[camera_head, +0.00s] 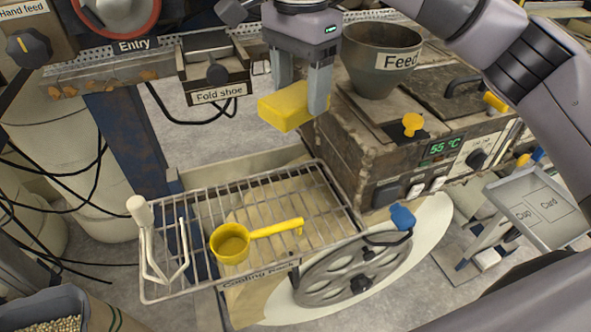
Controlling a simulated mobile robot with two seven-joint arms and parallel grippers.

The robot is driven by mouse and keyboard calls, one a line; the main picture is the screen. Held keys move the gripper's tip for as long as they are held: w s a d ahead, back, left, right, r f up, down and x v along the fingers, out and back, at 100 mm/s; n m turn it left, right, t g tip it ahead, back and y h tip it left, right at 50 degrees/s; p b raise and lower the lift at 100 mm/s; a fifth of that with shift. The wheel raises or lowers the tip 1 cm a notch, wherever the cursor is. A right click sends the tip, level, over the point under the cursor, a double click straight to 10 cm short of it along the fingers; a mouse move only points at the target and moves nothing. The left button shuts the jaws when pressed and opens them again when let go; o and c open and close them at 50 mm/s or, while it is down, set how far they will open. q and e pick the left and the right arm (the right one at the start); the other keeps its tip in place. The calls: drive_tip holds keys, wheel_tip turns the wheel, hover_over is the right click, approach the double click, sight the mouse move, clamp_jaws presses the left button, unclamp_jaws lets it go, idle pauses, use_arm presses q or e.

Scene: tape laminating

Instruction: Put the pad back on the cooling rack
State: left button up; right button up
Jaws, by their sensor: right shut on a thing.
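The pad, a yellow block (283,107), is held in my right gripper (303,90) at the upper middle of the head view. The gripper's two fingers point down and are shut on it. The pad hangs in the air above and behind the far edge of the cooling rack (338,221), apart from it. The rack is a wire tray with a "Cooling Rack" label on its front edge. My left gripper does not show.
A yellow scoop (232,243) and a white-handled tool (143,222) lie on the rack's left and middle parts. The rack's far right wires are bare. A machine with a feed funnel (382,65) stands close on the right. A fold shoe (216,75) is at left.

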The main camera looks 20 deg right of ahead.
sight(300, 93)
wheel_tip(300, 93, down, 16)
drive_tip(key=shift+f+p, duration=0.1)
drive_tip(key=shift+p, duration=0.85)
drive_tip(key=shift+f, duration=0.2)
drive_tip(key=o, duration=1.4)
drive_tip(key=shift+r, duration=0.4)
wheel_tip(300, 93, up, 12)
drive_tip(key=shift+f+b, duration=0.2)
drive_tip(key=shift+b, duration=0.6)
drive_tip(key=shift+f, duration=0.1)
